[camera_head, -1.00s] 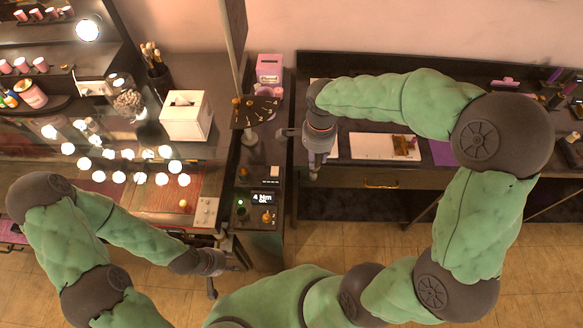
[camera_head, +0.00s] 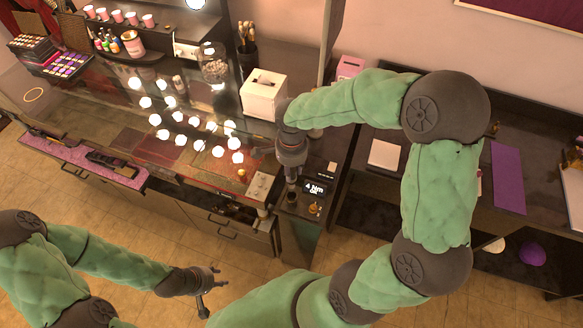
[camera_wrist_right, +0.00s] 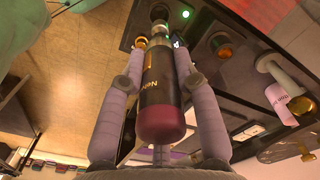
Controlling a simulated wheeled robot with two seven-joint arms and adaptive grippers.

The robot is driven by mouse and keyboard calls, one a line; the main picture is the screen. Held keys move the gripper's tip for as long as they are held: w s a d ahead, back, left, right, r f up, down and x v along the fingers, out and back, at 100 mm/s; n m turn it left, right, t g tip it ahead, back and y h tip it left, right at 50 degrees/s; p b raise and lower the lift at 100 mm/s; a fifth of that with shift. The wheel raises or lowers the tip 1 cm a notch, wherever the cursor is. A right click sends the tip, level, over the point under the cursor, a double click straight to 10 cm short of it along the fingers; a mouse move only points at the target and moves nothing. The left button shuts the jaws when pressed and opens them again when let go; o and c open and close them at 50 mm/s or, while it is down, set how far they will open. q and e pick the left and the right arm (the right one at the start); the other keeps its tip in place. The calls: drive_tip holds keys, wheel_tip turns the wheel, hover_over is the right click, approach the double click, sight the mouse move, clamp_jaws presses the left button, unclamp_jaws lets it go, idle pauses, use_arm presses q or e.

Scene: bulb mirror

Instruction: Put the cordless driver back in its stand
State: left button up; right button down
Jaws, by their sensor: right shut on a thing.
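The cordless driver (camera_wrist_right: 162,95) is a dark cylinder with a maroon end and gold lettering. My right gripper (camera_wrist_right: 160,50) is shut on it, with a pale finger along each side. In the head view my right gripper (camera_head: 291,160) points down over the near left part of a dark unit with a lit "4 Nm" display (camera_head: 315,189). The driver's narrow far end is beside a green light (camera_wrist_right: 185,14) on that unit. I cannot tell whether it touches or enters the stand. My left gripper (camera_head: 207,285) is open and empty over the floor.
An orange knob (camera_head: 314,208) and a pale switch (camera_head: 332,168) sit on the unit. A white tissue box (camera_head: 264,94) stands behind it. A right-hand desk holds a purple sheet (camera_head: 508,178). Open floor lies in front.

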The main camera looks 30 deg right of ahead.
sight(291, 184)
drive_tip(key=shift+f+b, duration=0.2)
drive_tip(key=shift+b, duration=0.2)
wheel_tip(291, 184, down, 4)
drive_tip(key=b, duration=0.3)
drive_tip(key=shift+b, duration=0.35)
drive_tip(key=shift+r, duration=0.2)
drive_tip(key=shift+f+b, duration=0.15)
drive_tip(key=shift+b, duration=0.15)
idle(0.5)
drive_tip(key=shift+f, duration=0.15)
idle(0.4)
drive_tip(key=shift+f+b, duration=2.1)
drive_tip(key=shift+f, duration=0.2)
